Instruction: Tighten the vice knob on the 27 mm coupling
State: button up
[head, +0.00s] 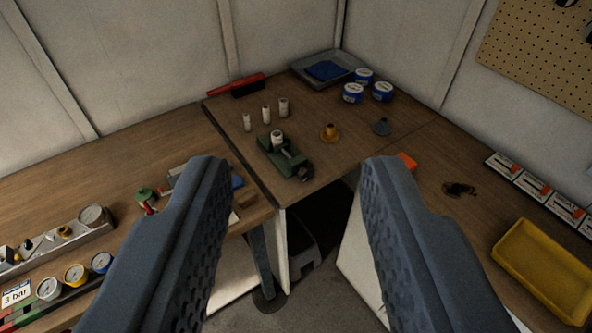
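A green vice (277,157) stands on the wooden bench in the middle of the head view. A pale cylindrical coupling (277,138) stands upright in it; whether the jaws touch it I cannot tell. A dark knob (305,172) is at the vice's near right end. Three similar pale couplings stand in a row behind the vice: a small one (246,122), a middle one (266,113) and a larger one (284,107). I cannot read any sizes. My gripper (296,175) is open and empty, its two fingers wide apart in the foreground, well short of the vice.
A brass flanged part (330,133) and a grey one (381,126) stand right of the vice. Blue-and-white tins (353,93) and a grey tray (328,68) are at the back corner. A yellow tray (545,272) is at right. Gauges (75,274) are at left.

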aim_at(305, 173)
jog(key=i, duration=0.9)
jog(key=z, duration=0.05)
